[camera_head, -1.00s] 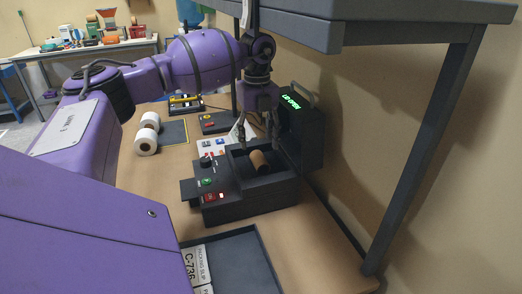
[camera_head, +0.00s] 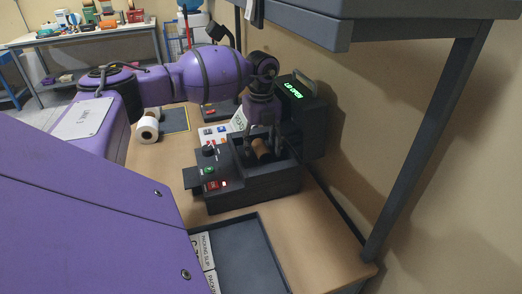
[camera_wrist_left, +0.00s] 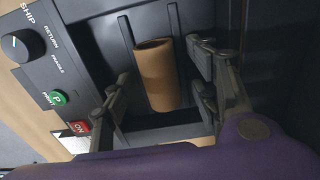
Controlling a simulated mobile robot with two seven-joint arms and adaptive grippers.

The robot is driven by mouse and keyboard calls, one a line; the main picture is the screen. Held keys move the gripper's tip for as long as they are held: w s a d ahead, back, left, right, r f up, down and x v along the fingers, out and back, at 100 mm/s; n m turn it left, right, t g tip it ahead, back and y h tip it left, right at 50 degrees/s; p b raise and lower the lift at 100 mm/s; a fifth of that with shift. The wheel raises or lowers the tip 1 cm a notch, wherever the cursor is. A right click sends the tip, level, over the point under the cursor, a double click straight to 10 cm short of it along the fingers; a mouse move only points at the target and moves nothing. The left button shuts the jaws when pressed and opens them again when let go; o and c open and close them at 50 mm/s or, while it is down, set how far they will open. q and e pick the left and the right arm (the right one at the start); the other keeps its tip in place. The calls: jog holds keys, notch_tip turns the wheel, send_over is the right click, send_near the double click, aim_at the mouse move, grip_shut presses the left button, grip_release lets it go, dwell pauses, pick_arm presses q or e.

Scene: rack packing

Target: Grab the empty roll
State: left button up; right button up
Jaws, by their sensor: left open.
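The empty roll (camera_head: 261,150), a brown cardboard tube, sits inside the open dark label printer (camera_head: 262,187). In the left wrist view the empty roll (camera_wrist_left: 156,78) lies between the fingers of my left gripper (camera_wrist_left: 160,100). The fingers stand apart on either side, and a gap shows between the roll and each finger. In the head view my left gripper (camera_head: 262,142) points down into the printer bay, its fingertips partly hidden by the printer. My right gripper is not in view.
A dark tray (camera_head: 240,258) with packing slips lies in front of the printer. A shelf (camera_head: 400,20) overhangs at the right. The printer's raised lid shows green text (camera_head: 294,90).

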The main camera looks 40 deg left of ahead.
pick_arm(q)
jog(key=c, duration=0.9)
